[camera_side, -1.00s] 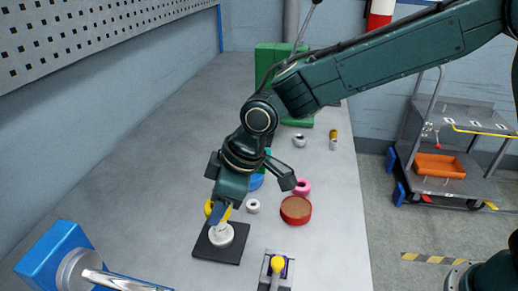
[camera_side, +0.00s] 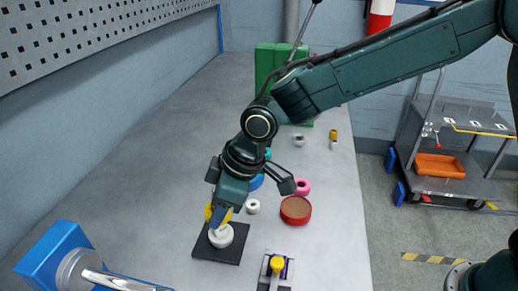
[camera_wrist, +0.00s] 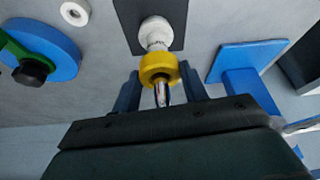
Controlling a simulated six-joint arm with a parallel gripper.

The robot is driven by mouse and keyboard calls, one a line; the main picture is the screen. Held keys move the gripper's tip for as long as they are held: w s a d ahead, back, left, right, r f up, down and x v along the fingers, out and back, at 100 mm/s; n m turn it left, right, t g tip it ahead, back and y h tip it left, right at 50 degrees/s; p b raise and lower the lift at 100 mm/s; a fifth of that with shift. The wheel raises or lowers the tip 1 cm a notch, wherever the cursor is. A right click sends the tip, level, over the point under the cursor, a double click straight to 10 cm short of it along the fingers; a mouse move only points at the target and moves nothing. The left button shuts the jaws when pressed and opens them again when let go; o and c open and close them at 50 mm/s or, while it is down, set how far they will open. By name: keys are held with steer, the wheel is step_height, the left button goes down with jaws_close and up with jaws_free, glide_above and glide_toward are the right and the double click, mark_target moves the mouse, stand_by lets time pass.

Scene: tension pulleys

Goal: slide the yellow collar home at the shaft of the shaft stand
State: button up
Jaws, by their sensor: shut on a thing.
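The shaft stand has a white hub (camera_side: 221,236) on a black square plate (camera_side: 204,250) in the side view. In the wrist view its white hub (camera_wrist: 155,28) shows with a pale neck beyond the collar. The yellow collar (camera_wrist: 158,66) is between my fingers, and a thin shiny shaft end (camera_wrist: 162,94) shows on the near side of it, so the collar appears to be around the shaft. My gripper (camera_side: 217,215) is shut on the collar just above the hub. The collar's seat is partly hidden by it.
A red round dish (camera_side: 296,210), a white ring (camera_side: 253,206) and a pink ring (camera_side: 303,187) lie right of the stand. A small fixture with a yellow knob (camera_side: 277,264) stands at front right. A blue-mounted machine (camera_side: 55,255) is at front left.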

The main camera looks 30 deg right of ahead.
steer(key=o, duration=1.1)
steer(key=shift+f, duration=0.2)
steer(key=shift+c, duration=0.2)
steer(key=shift+r, duration=0.2)
steer(key=v, duration=1.3)
steer(key=shift+d+r, duration=0.15)
steer(key=shift+r, duration=0.1)
steer(key=shift+s, duration=0.1)
steer(key=s+d+r+m+t+h, duration=0.1)
steer(key=s+d+r+m, duration=0.2)
steer(key=d, duration=0.6)
steer(key=s+d+r+m+t, duration=0.1)
steer(key=s+d+m, duration=0.1)
steer(key=s+d, duration=0.5)
steer(key=s+d+f+m+h, duration=0.2)
steer(key=s+d+m, duration=0.3)
steer(key=s+d, duration=0.5)
steer(key=shift+d+f+m+t+h, duration=0.35)
steer(key=shift+d+f, duration=0.4)
steer(key=shift+d, duration=0.4)
